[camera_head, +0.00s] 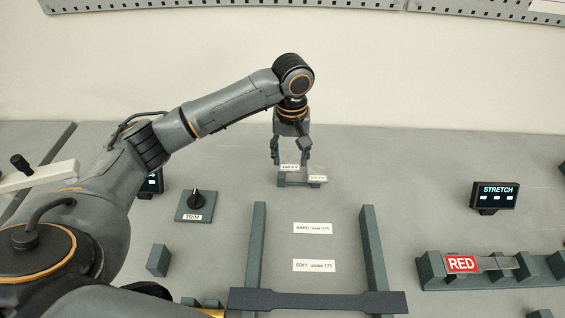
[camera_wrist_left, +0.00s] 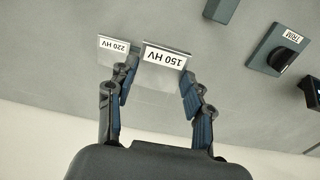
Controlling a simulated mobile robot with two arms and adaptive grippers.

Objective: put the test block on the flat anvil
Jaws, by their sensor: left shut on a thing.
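My left gripper (camera_head: 290,157) reaches down at the back middle of the bench, shut on a silver test block labelled 150 HV (camera_head: 289,167). In the left wrist view the 150 HV block (camera_wrist_left: 165,70) lies between the two fingers (camera_wrist_left: 160,80). A second block, labelled 220 HV (camera_head: 318,179), sits just beside it to the right in the head view; it also shows outside the fingers in the left wrist view (camera_wrist_left: 115,52). Both are at a low grey-green rack (camera_head: 290,184). I cannot tell whether the held block touches the rack. I cannot make out the flat anvil. My right gripper is not in view.
Cards reading HARD (camera_head: 313,228) and SOFT (camera_head: 314,265) lie between two dark rails (camera_head: 373,245). A dark flat bar (camera_head: 318,301) crosses in front. A TRIM knob (camera_head: 196,203) is left, a STRETCH display (camera_head: 494,197) right, above a RED-tagged holder (camera_head: 435,272).

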